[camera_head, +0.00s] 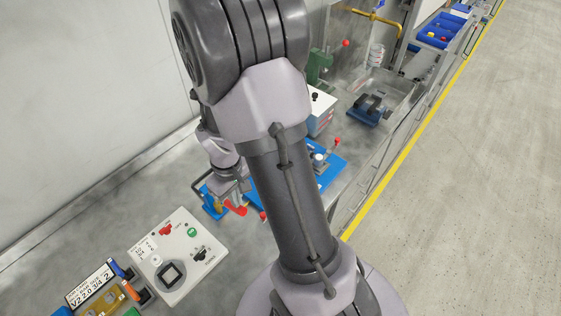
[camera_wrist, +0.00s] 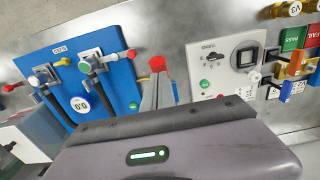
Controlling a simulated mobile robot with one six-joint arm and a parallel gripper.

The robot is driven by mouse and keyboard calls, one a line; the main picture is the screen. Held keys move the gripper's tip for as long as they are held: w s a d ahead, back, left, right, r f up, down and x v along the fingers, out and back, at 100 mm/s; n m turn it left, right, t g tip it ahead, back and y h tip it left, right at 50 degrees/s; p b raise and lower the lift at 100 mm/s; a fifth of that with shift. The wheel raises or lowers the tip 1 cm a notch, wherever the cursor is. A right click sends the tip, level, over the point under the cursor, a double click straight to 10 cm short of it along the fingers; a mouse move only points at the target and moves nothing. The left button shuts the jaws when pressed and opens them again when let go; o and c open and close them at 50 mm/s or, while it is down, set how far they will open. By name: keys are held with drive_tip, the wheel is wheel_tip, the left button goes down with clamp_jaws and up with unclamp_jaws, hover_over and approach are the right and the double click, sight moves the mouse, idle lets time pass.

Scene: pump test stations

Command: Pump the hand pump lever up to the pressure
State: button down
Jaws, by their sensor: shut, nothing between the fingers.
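A blue pump board shows at the left of the wrist view (camera_wrist: 118,85) and partly behind my arm in the head view (camera_head: 328,178). It carries two grey valve fittings with red- and white-tipped handles, and a round white display (camera_wrist: 80,104) that appears to read 0.0. My gripper (camera_wrist: 158,88) is shut and empty beside the board's right edge. A red cap (camera_wrist: 157,63) shows right at its fingertips; I cannot tell whether they touch or whether it tops the pump lever. In the head view my gripper is small and partly hidden by my arm.
A white control box (camera_wrist: 225,66) with a dark square screen stands to the right; it also shows in the head view (camera_head: 185,245). Labelled PASS (camera_wrist: 293,38) and FAIL blocks lie beyond it. A metal sink (camera_head: 400,92) is farther along the bench. Open floor lies right of the yellow line.

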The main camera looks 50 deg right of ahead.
wheel_tip(320, 180, down, 9)
drive_tip(key=b, duration=0.7)
drive_tip(key=shift+b, duration=0.4)
idle(0.3)
drive_tip(key=shift+r, duration=0.2)
wheel_tip(320, 180, up, 9)
drive_tip(key=p, duration=0.7)
drive_tip(key=shift+f, duration=0.3)
